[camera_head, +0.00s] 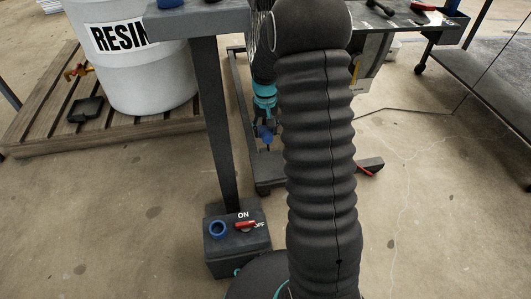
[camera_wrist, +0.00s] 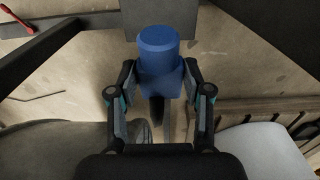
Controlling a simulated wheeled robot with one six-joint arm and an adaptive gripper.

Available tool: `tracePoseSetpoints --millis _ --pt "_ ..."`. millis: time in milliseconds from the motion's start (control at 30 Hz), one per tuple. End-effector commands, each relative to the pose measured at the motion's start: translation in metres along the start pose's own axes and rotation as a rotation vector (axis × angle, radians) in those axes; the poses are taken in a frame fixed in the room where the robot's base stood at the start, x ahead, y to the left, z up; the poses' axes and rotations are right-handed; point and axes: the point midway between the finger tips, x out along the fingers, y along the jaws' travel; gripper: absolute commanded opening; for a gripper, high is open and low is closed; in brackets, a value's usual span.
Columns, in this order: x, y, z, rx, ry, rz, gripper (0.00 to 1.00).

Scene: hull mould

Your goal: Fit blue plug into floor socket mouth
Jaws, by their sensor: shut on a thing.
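The blue plug (camera_wrist: 158,62) is a thick blue cylinder between the two fingers of my gripper (camera_wrist: 158,80) in the wrist view. My gripper is shut on it. In the head view the plug (camera_head: 265,134) hangs in the air below the teal-marked gripper (camera_head: 264,118), partly hidden by my arm. The floor socket is a dark grey box (camera_head: 225,256) at the foot of a grey post. Its mouth (camera_head: 218,229) is a blue ring on the top face, apart from the plug, which appears above and to the right. The mouth cannot be made out in the wrist view.
A red switch (camera_head: 246,226) marked ON and OFF sits beside the mouth. The grey post (camera_head: 215,120) rises behind the box. A white RESIN bucket (camera_head: 145,65) stands on a wooden pallet (camera_head: 50,145) at left.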

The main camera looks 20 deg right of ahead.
Motion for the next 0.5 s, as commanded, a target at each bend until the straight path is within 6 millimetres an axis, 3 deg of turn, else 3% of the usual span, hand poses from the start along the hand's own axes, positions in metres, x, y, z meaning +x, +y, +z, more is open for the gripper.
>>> tracePoseSetpoints --millis 233,500 --pt "0.037 0.000 0.001 0.000 -0.004 0.000 0.11" --pt "0.062 0.000 0.001 0.000 -0.003 0.000 0.11"
